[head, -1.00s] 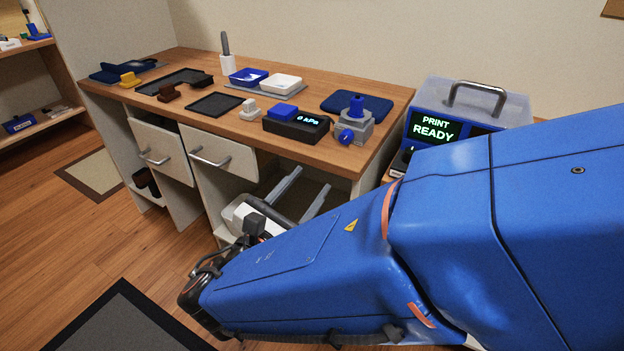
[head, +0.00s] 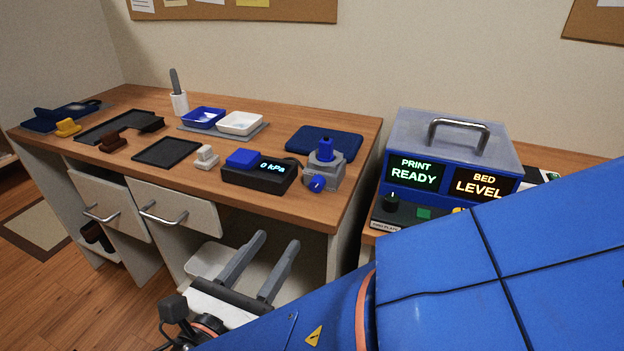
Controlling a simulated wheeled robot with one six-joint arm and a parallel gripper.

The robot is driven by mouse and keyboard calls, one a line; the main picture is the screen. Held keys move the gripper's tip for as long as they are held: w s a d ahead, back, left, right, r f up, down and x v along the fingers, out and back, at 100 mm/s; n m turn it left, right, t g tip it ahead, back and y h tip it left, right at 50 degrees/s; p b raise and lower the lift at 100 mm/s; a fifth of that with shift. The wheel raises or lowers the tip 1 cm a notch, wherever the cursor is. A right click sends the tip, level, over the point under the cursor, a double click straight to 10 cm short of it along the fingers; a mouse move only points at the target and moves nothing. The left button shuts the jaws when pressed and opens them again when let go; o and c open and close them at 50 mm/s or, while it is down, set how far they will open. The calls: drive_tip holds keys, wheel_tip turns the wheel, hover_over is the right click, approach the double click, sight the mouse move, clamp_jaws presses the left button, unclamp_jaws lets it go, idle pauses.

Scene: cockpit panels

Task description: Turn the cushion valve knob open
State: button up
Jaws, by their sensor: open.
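A small grey valve block (head: 324,171) stands near the right front corner of the wooden desk. A blue knob (head: 316,184) sticks out of its front face, and a blue cylinder (head: 326,148) stands on its top. A dark blue cushion (head: 324,143) lies flat behind the block. Left of the block is a black gauge box (head: 259,176) that reads 0 kPa, with a blue piece on top. My gripper (head: 279,259) is open and empty, its two grey fingers pointing up and right. It appears in front of the desk, below the knob and apart from it.
Right of the desk is a machine (head: 449,165) with lit PRINT READY and BED LEVEL screens. Blue and white trays (head: 240,122), a black tray (head: 166,151) and small stamps stand on the desk. Two drawers (head: 179,212) under the front edge stand partly open.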

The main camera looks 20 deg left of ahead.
sight(315, 188)
drive_tip(key=w, duration=0.5)
drive_tip(key=w+d, duration=0.1)
drive_tip(key=w, duration=0.5)
drive_tip(key=w+d, duration=0.1)
drive_tip(key=w, duration=0.5)
drive_tip(key=c, duration=1.1)
